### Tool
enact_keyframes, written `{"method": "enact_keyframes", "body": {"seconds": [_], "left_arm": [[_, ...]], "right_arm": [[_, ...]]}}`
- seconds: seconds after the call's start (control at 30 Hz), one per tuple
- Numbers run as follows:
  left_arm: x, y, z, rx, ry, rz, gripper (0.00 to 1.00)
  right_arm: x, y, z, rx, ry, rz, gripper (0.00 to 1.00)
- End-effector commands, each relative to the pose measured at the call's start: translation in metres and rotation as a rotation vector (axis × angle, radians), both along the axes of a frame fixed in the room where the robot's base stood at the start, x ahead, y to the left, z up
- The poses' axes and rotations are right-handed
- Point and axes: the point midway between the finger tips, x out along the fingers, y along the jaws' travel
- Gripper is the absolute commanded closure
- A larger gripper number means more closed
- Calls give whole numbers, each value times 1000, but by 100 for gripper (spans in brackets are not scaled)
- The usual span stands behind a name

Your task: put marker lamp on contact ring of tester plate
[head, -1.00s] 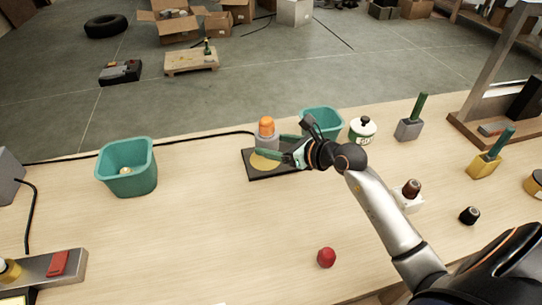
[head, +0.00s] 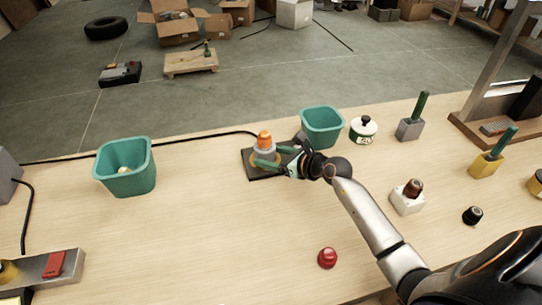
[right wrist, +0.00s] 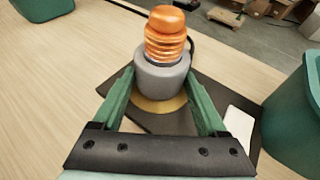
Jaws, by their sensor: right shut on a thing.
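The marker lamp (head: 264,143) has an orange ribbed top and a grey cylindrical base, and it stands upright. My right gripper (head: 264,160) is shut on its grey base. The black tester plate (head: 248,170) lies on the table below. In the right wrist view, the lamp (right wrist: 163,58) is between the green fingers (right wrist: 162,85), with the brass-coloured contact ring (right wrist: 158,106) showing around the base's lower edge. The lamp is over the ring; I cannot tell whether its underside touches it. My left gripper is not in view.
A teal bin (head: 322,128) stands close behind the plate at right; another teal bin (head: 127,168) stands at left. A white-and-green pot (head: 363,131), a white socket block (head: 407,203) and a red knob (head: 327,258) are on the table.

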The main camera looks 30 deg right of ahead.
Motion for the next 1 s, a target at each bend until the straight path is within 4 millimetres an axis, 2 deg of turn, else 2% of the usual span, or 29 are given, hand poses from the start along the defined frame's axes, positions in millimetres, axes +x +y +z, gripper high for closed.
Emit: {"method": "enact_keyframes", "body": {"seconds": [0.07,0.1,0.3,0.63,0.77,1.0], "left_arm": [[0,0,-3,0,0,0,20],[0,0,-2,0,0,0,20],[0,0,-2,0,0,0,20],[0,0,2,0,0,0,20],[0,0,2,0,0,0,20],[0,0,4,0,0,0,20]], "right_arm": [[0,0,-3,1,-3,-1,98],[0,0,-4,0,1,0,22],[0,0,-3,0,1,0,0],[0,0,3,0,0,0,0],[-15,-5,6,-1,3,0,0],[-58,-19,24,-4,4,3,0]]}}
